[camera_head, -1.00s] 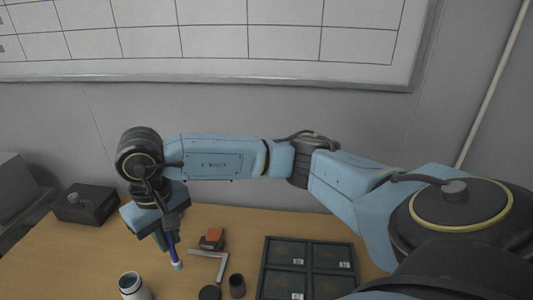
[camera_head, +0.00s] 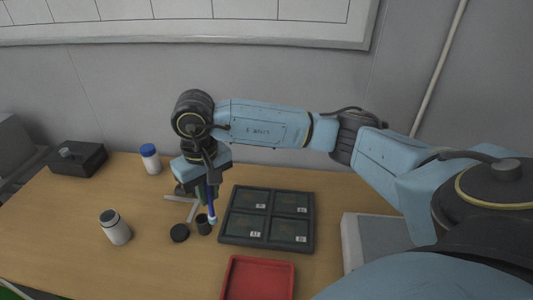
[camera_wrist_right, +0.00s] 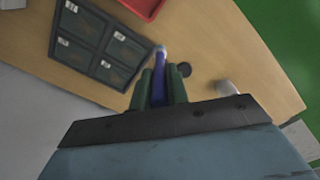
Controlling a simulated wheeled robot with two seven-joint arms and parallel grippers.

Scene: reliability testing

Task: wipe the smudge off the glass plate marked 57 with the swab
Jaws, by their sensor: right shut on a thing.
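My right gripper (camera_head: 208,188) is shut on a dark blue swab (camera_head: 211,200). The right wrist view shows the swab (camera_wrist_right: 160,78) between the green fingers (camera_wrist_right: 161,92). The tray holds several dark glass plates, including upper left (camera_head: 249,197), upper right (camera_head: 291,200), lower left (camera_head: 240,222) and lower right (camera_head: 287,228). Their white labels are too small to read, and I cannot tell which plate bears the smudge. My left gripper is out of view.
A red tray (camera_head: 258,280) lies in front of the black tray. A blue-capped bottle (camera_head: 151,160) and a black box (camera_head: 78,158) stand further back.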

